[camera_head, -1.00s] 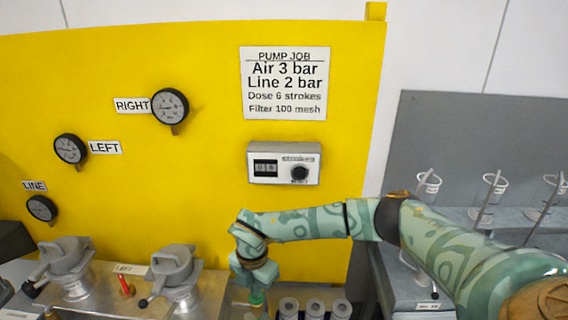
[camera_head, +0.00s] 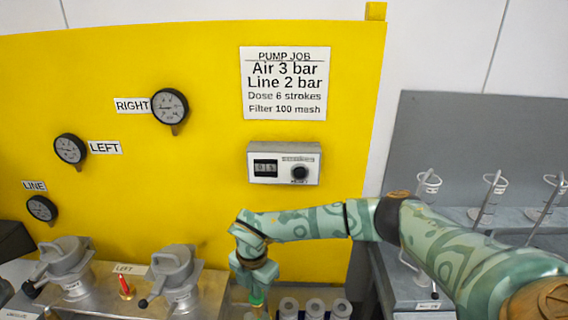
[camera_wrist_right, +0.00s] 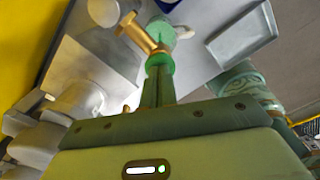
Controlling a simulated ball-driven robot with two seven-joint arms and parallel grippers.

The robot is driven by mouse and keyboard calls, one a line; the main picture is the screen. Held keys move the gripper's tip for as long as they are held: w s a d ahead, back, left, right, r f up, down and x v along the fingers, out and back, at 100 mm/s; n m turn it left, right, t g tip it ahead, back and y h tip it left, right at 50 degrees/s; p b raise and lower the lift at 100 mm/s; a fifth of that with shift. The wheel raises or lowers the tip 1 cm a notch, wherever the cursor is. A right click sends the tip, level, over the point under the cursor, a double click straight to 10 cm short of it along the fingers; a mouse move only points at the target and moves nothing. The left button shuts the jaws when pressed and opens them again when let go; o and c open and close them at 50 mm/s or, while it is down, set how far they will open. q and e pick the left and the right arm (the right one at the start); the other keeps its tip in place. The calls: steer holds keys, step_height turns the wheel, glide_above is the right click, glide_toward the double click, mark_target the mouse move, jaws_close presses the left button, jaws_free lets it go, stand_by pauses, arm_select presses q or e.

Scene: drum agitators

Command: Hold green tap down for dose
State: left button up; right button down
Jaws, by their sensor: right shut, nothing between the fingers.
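The green tap shows as a small bright green part (camera_head: 257,299) under my right gripper (camera_head: 255,288) at the bottom of the head view. In the right wrist view the bright green piece (camera_wrist_right: 160,62) sits beside a brass fitting (camera_wrist_right: 138,32). My right gripper's fingers (camera_wrist_right: 158,78) are shut with nothing between them. Their tips point down and appear to meet the green piece, which they partly hide. The counter box (camera_head: 284,164) on the yellow panel has a small display with blurred digits and a black knob. My left gripper is out of view.
Grey pumps (camera_head: 174,271) with levers and a red pin (camera_head: 125,287) stand on the metal bench at left. Several grey cylinders (camera_head: 314,309) stand just right of my gripper. Gauges (camera_head: 169,106) and a pump job sign (camera_head: 285,83) are on the yellow panel.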

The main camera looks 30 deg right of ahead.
stand_by(0.3)
steer(key=shift+r+p, duration=3.05)
steer(key=shift+r, duration=0.4)
